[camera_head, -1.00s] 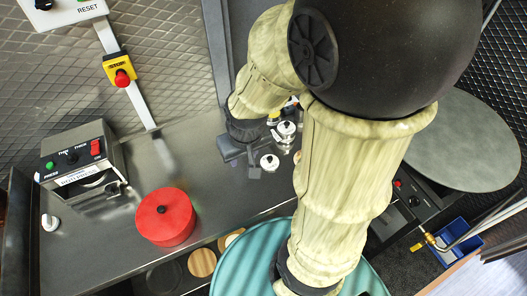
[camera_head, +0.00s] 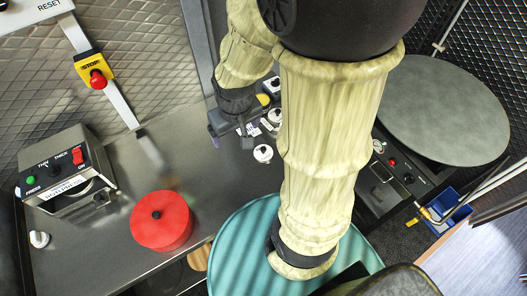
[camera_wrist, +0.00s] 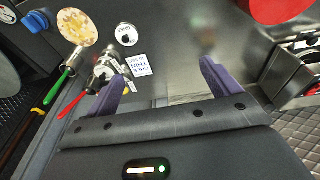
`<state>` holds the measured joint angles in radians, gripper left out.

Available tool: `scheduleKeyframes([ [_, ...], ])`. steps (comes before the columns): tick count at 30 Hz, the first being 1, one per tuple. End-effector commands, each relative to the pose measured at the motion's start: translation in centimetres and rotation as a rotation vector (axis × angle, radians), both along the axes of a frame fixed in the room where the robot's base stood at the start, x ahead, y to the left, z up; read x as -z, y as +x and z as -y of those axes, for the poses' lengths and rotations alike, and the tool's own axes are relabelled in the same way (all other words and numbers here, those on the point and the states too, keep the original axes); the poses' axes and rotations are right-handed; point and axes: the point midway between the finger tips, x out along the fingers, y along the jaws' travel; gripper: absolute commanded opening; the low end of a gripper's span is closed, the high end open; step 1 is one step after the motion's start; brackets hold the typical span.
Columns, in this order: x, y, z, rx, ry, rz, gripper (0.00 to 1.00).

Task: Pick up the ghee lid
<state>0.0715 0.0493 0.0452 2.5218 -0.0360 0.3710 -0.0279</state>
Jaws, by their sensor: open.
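A small round white lid with a dark knob (camera_head: 263,153) lies on the steel counter, and it also shows in the wrist view (camera_wrist: 127,35); its lettering is too small to read. A metal pot with a lid (camera_wrist: 105,70) stands beside it, and its white top shows in the head view (camera_head: 276,116). I cannot tell for certain which lid is the ghee one. My gripper (camera_wrist: 163,84) is open and empty, its purple fingers spread above the counter. In the head view my gripper (camera_head: 232,133) is left of the lid, apart from it.
A white printed card (camera_wrist: 139,65) lies near the lid. Green-handled (camera_wrist: 62,80) and red-handled (camera_wrist: 78,103) tools lie beside the pot. A red round container (camera_head: 161,221) stands on the counter, with a press machine (camera_head: 66,175) at left.

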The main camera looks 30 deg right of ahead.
Motion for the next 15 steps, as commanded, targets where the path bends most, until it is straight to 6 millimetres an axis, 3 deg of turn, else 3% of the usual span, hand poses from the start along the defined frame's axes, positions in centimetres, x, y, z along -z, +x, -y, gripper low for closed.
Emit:
scheduleKeyframes([
  [9,4.3,3.9,6.5,-0.116,-0.029,-0.147,0.93],
  [15,6.3,5.2,9.9,-0.178,-0.007,-0.194,0.93],
])
